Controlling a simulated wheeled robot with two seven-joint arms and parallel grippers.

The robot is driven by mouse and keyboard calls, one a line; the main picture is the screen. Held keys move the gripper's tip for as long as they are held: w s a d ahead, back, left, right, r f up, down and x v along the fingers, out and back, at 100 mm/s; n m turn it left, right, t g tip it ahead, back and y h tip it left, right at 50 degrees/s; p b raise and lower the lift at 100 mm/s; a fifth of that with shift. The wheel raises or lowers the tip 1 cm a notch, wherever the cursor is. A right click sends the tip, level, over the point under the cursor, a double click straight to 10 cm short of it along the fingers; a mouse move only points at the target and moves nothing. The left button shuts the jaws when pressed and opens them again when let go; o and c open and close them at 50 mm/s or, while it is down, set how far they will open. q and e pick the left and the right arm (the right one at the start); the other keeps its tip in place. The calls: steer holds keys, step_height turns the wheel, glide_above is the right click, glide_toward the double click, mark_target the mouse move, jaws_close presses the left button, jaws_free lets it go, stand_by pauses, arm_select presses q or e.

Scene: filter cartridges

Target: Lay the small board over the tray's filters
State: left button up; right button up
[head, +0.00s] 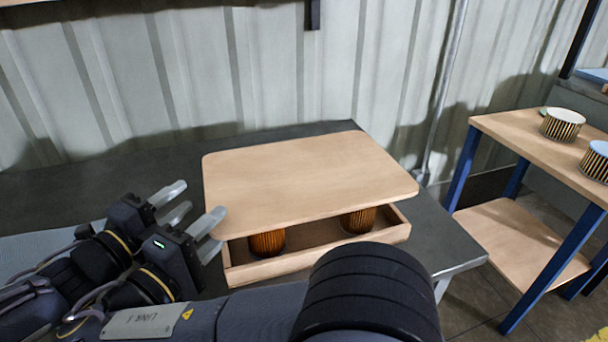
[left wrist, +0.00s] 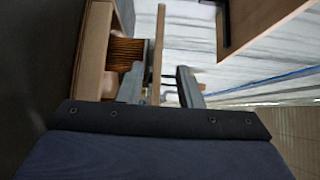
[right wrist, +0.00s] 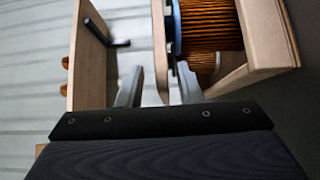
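The small wooden board (head: 300,175) lies flat over the tray (head: 275,268), which stands on the dark table. Two brown pleated filters (head: 266,243) (head: 358,221) show under the board's front edge. The right wrist view shows a filter's blue cap (right wrist: 177,30) close against the board (right wrist: 160,50). My left gripper (head: 184,196) is open, its tips just left of the board's left edge. My right gripper (head: 219,229) is open at the board's front left corner. In both wrist views the board's edge lies between spread fingers.
A side table (head: 520,130) at the right carries striped filters (head: 562,125). A corrugated wall (head: 280,70) stands close behind the dark table (head: 130,165). A shelf (left wrist: 245,20) hangs above. The dark table's left part is clear behind my grippers.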

arm_select(q)
steer(key=v, duration=0.4)
steer(key=shift+s+a, duration=0.15)
steer(key=shift+s, duration=0.1)
arm_select(e)
steer(key=v, duration=0.7)
steer(key=shift+s, duration=0.25)
steer(key=shift+a+f, duration=0.1)
